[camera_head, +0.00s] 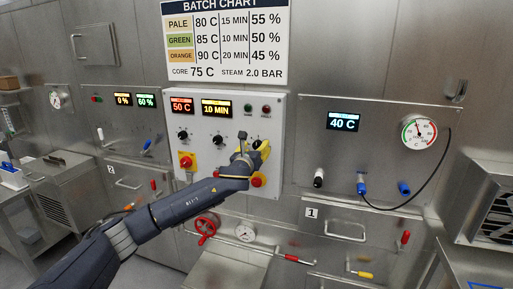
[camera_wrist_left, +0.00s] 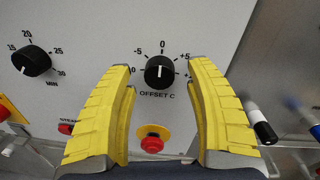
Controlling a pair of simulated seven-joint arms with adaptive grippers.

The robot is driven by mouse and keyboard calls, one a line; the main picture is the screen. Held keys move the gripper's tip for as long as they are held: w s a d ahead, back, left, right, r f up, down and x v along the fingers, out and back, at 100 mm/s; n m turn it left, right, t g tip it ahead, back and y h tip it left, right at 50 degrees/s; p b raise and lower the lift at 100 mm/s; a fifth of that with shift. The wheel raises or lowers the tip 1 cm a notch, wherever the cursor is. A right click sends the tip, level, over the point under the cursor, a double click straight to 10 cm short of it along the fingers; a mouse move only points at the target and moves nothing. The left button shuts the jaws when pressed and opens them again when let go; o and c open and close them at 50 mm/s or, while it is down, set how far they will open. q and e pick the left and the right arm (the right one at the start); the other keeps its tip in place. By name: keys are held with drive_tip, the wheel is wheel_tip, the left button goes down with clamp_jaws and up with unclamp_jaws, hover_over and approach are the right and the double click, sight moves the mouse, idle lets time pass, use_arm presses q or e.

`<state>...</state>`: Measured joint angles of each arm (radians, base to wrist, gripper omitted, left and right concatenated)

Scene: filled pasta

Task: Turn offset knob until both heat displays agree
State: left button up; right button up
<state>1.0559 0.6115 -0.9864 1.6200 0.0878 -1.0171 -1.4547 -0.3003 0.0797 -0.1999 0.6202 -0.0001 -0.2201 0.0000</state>
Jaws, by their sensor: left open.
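The offset knob (camera_wrist_left: 159,72) is black, on the white panel above the words OFFSET C; its white pointer line looks near 0. My left gripper (camera_wrist_left: 161,80) is open, with one yellow finger on each side of the knob and visible gaps between. In the head view my left gripper (camera_head: 250,155) is at the panel's right side and hides part of the knob area. One heat display (camera_head: 182,106) on the panel reads 50 C in red. The other heat display (camera_head: 343,121), on the steel unit to the right, reads 40 C in blue-white. My right gripper is not in view.
The white panel (camera_head: 275,120) also has a 10 MIN display (camera_head: 216,108) and a minutes knob (camera_wrist_left: 31,61). A red stop button (camera_wrist_left: 152,144) on a yellow base sits just below the offset knob. A round dial gauge (camera_head: 419,132) is on the right-hand unit.

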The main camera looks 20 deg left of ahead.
use_arm(q)
drive_tip(key=shift+w, duration=0.5)
clamp_jaws()
idle(0.3)
